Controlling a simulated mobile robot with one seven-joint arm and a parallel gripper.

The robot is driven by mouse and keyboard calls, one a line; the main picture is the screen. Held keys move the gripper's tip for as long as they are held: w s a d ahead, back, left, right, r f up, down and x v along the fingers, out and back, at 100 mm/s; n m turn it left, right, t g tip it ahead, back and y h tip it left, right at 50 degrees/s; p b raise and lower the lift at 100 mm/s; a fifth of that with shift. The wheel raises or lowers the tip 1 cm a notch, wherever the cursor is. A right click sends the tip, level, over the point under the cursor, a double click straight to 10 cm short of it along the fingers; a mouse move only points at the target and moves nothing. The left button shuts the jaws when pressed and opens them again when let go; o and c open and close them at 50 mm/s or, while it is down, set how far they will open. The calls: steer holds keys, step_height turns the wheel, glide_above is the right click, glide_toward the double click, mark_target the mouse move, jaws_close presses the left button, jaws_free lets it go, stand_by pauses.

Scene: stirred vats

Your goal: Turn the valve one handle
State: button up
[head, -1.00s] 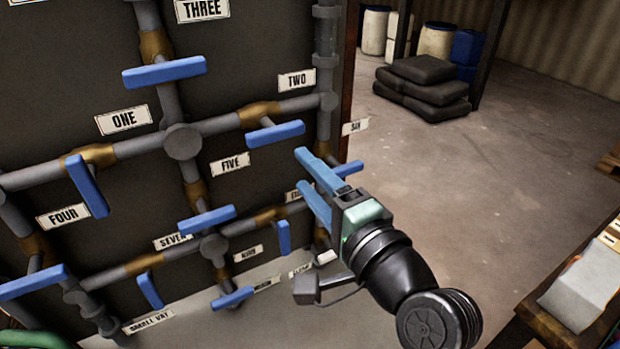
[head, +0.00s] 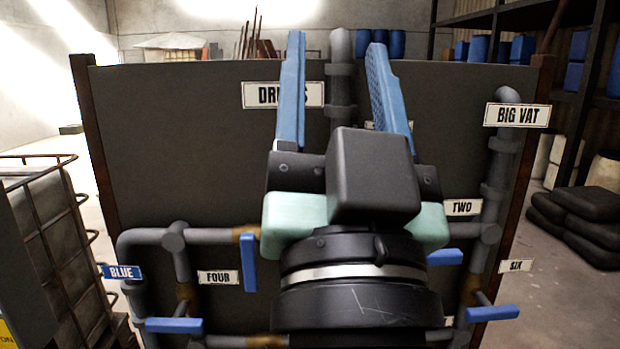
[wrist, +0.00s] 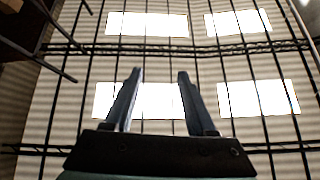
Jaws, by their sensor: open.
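A blue handle (head: 249,262) hangs down from a brass valve on the horizontal pipe, just right of the FOUR label; I take it as valve one's handle. The ONE label is hidden behind my arm. My gripper (head: 336,45) is open and empty, pointing up in front of the panel, above and right of that handle and apart from it. In the wrist view my gripper (wrist: 159,74) has both fingers spread with only the roof between them, and no valve shows there.
Other blue handles stand close by: one by TWO (head: 445,257), one below SIX (head: 492,313) and one at lower left (head: 174,325). Grey pipes cross the dark panel (head: 170,140). A caged tank (head: 45,240) stands at left. Dark sacks (head: 580,225) lie at right.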

mark_target(248, 259)
step_height(248, 259, up, 3)
steer(key=s+a+n+t, duration=0.1)
steer(key=s+a+n, duration=0.1)
steer(key=s, duration=0.1)
steer(key=w+a+f+g+p, duration=0.25)
steer(key=w+f, duration=0.25)
steer(key=f, duration=0.3)
steer(key=w+a+f+g+p, duration=0.2)
steer(key=w+f+g+p, duration=0.15)
steer(key=f, duration=0.35)
steer(key=s+a+f+g+p, duration=0.1)
steer(key=a+f+g+p, duration=0.25)
steer(key=f, duration=1.05)
steer(key=shift+t+y, duration=0.3)
steer(key=shift+t, duration=0.05)
steer(key=w+p, duration=0.1)
steer(key=w, duration=0.2)
steer(key=w+p, duration=0.2)
steer(key=w, duration=0.2)
steer(key=w+p, duration=0.1)
steer(key=w, duration=0.3)
steer(key=shift+w+a+p, duration=0.2)
steer(key=shift+a+p, duration=0.2)
steer(key=shift+w+f, duration=0.15)
steer(key=shift+w, duration=0.55)
jaws_close()
